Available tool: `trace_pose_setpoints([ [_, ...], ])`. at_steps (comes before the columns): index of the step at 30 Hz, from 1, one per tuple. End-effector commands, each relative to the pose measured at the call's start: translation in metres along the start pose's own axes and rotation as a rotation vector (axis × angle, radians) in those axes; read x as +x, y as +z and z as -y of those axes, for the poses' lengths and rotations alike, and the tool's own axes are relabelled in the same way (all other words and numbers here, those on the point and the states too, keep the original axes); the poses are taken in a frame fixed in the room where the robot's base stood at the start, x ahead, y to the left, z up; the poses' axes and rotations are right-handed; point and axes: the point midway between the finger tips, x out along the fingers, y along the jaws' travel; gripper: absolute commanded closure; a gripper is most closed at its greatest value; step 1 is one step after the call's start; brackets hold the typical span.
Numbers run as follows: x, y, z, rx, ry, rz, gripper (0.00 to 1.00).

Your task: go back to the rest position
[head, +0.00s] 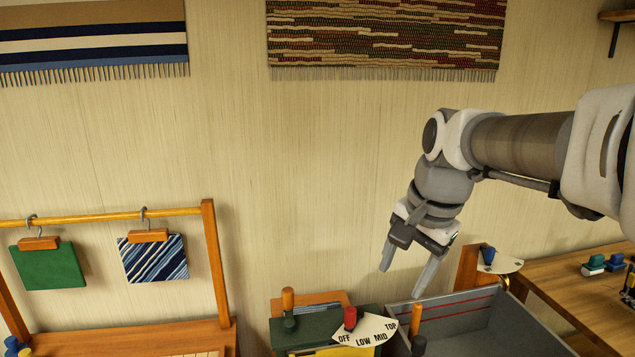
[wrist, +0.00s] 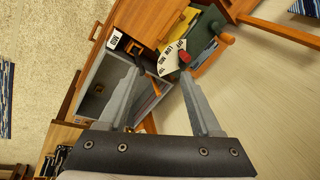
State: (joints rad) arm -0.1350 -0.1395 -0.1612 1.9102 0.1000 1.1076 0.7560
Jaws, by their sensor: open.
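My gripper (head: 402,281) hangs in the air from my arm at the right, its two fingers pointing down and spread apart. It is empty. In the head view it is above the back left part of a grey open bin (head: 485,335). In the wrist view the fingers of my gripper (wrist: 160,76) are also apart with nothing between them. A dial plate (head: 372,331) marked OFF, LOW, MID and TOP, with a red knob (head: 350,318), lies below and left of the gripper. The dial plate shows in the wrist view too (wrist: 171,58). The knob is near OFF.
A wooden rack (head: 213,262) at the left holds a green swatch (head: 50,267) and a striped swatch (head: 155,260). Orange-topped levers (head: 288,298) stand by the dial and bin. A blue-knobbed dial (head: 500,262) and a wooden table (head: 565,290) are at right.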

Motion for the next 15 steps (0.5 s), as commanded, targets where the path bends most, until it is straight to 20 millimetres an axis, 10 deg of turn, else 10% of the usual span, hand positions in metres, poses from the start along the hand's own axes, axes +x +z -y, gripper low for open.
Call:
trace_pose_setpoints([
  [15, -0.004, 0.091, -0.109, -0.705, -0.021, -0.213, 0.34],
])
